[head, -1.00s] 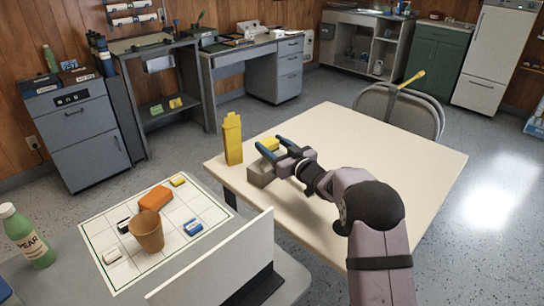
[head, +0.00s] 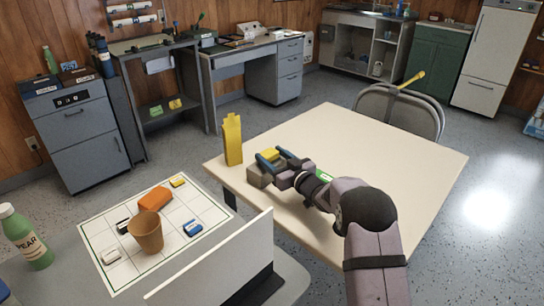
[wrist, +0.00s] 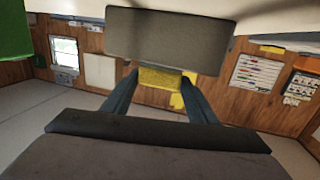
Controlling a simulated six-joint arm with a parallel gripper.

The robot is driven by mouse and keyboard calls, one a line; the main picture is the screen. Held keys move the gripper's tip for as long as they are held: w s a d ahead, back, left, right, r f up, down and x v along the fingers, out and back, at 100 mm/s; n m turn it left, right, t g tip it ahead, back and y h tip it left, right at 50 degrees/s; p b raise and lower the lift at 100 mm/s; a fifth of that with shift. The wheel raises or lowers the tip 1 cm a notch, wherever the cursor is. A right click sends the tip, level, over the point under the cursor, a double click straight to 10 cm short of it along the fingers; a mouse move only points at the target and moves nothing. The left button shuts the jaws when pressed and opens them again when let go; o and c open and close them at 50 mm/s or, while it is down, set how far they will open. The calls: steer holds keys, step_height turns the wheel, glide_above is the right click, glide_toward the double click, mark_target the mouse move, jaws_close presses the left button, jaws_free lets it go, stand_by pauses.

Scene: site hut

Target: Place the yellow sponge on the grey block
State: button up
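The yellow sponge (head: 271,154) is between the fingers of my gripper (head: 270,158), at the left side of the cream table (head: 370,150). In the wrist view the sponge (wrist: 161,78) fills the gap between the fingertips (wrist: 160,76), which meet its two ends. The grey block (head: 257,177) stands on the table just under the sponge and fingers, partly hidden by them. In the wrist view the block (wrist: 165,38) is large and borders the sponge's edge. I cannot tell whether the sponge touches the block.
A tall yellow bottle-like object (head: 232,140) stands just left of the block. A white upright panel (head: 215,262) rises on the nearer grey table, beside a gridded mat (head: 110,222) with a brown cup (head: 147,232). The right part of the cream table is clear.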

steer(key=o, duration=0.4)
steer(key=shift+r, duration=0.25)
steer(key=v, duration=1.2)
steer(key=shift+d+f, duration=0.1)
